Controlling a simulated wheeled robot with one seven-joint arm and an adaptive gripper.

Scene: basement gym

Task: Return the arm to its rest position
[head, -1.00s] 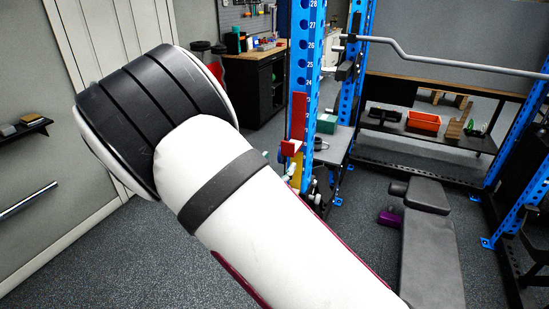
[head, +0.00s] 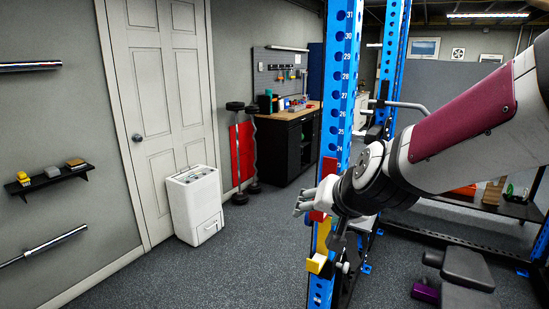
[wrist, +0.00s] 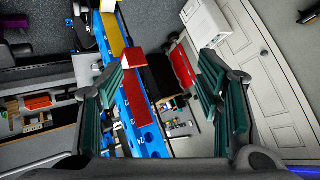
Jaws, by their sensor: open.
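My gripper (wrist: 160,78) is open in the wrist view, with a dark green-padded finger on each side and nothing held between them. Between the fingers, farther off, the blue rack upright (wrist: 138,85) shows with its red part (wrist: 136,98) and yellow part (wrist: 113,35). In the head view my white and maroon arm comes in from the right edge and bends at a dark joint. Its far end lies in front of or beside the blue upright (head: 340,90); I cannot tell the gap.
The power rack, with a bench (head: 466,268), stands on the right. A white dehumidifier (head: 195,205) stands by the door (head: 165,95). A wall shelf (head: 48,179) and a bar (head: 42,246) are at left. The floor (head: 215,275) at centre left is clear.

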